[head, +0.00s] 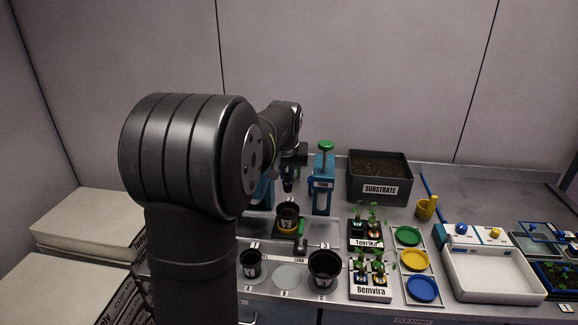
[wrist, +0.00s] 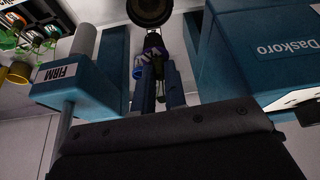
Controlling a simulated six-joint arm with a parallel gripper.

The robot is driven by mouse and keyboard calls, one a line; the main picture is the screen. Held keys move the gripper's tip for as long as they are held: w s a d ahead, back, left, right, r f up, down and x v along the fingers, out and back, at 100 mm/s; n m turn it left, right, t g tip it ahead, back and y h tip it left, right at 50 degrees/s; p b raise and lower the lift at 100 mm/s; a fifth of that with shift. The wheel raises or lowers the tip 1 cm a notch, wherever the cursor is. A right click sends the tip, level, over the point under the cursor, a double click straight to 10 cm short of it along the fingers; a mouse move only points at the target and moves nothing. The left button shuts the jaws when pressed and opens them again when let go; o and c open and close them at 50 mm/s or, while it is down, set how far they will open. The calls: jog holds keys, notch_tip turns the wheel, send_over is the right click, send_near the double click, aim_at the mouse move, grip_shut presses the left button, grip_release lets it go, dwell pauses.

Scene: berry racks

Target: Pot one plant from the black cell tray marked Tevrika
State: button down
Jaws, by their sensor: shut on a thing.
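The black cell tray marked Tevrika (head: 366,246) stands right of centre in the head view, with small green plants (head: 372,214) in it.
A blue FIRM press (head: 322,190) and a blue Daskoro unit (wrist: 250,50) flank my gripper. The SUBSTRATE bin (head: 372,202) is behind. Two more black pots (head: 251,271) (head: 323,279) stand in front. The Bemvira tray (head: 370,293) and coloured discs (head: 414,260) are to the right.

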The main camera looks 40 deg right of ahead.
aim_at(287, 184)
jog(key=shift+f, duration=4.65)
jog(key=c, duration=1.7)
grip_release()
jog(key=shift+c, duration=0.2)
jog(key=shift+r, duration=0.1)
jog(key=shift+r, duration=1.9)
jog(key=o, duration=0.6)
jog(key=shift+c, duration=0.2)
